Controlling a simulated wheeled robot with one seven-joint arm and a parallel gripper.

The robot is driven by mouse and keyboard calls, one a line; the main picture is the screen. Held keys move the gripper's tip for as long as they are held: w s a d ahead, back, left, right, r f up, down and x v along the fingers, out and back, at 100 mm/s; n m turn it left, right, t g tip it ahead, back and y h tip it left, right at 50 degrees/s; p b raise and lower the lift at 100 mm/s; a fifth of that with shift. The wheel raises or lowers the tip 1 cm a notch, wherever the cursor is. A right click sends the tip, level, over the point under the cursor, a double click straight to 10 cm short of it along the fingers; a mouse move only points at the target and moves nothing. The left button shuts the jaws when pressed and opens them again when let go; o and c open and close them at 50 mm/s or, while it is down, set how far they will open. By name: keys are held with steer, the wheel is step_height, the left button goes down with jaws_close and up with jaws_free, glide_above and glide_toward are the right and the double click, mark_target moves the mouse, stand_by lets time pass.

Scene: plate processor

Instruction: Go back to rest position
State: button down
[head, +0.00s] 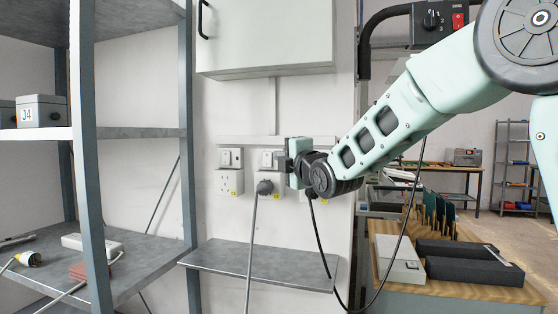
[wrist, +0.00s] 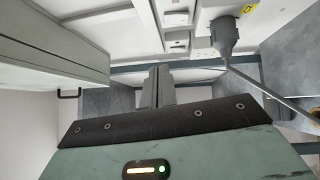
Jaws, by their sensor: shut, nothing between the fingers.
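My gripper (head: 285,160) is in front of the wall sockets, at the level of the switches. In the wrist view my gripper (wrist: 158,72) shows its fingers together with nothing between them. A grey plug (head: 265,188) sits in the middle socket, and its grey cable hangs down past the shelf. The plug also shows in the wrist view (wrist: 224,36), to the right of the fingers and apart from them. The left socket (head: 229,182) is empty with a switch above it. The right socket is mostly hidden behind my wrist.
A grey wall shelf (head: 270,266) lies below the sockets, and a white cabinet (head: 265,35) hangs above. A metal rack (head: 92,160) stands at left with boxes and a power strip. A wooden-topped bench (head: 455,284) with black blocks stands at right.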

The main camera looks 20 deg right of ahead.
steer(key=s+a+f+m+g+y, duration=0.1)
steer(key=s+a+f+m+g, duration=0.4)
steer(key=s+f, duration=0.35)
steer(key=s+a+f+m+g, duration=0.2)
steer(key=s+a+f+g, duration=0.3)
steer(key=s+a+f, duration=0.4)
steer(key=s+d+f+m+g+h, duration=0.1)
steer(key=s+d+f+m+g, duration=0.1)
steer(key=s, duration=1.1)
steer(key=s+d+f+m+g+h, duration=0.1)
steer(key=s+f+m+g, duration=0.3)
steer(key=s+f, duration=0.5)
steer(key=s+g+h, duration=0.1)
steer(key=s+g, duration=0.1)
steer(key=s, duration=0.2)
steer(key=shift+s+d+f+g, duration=0.15)
steer(key=shift+s+d+g, duration=0.05)
steer(key=shift+d+g, duration=0.2)
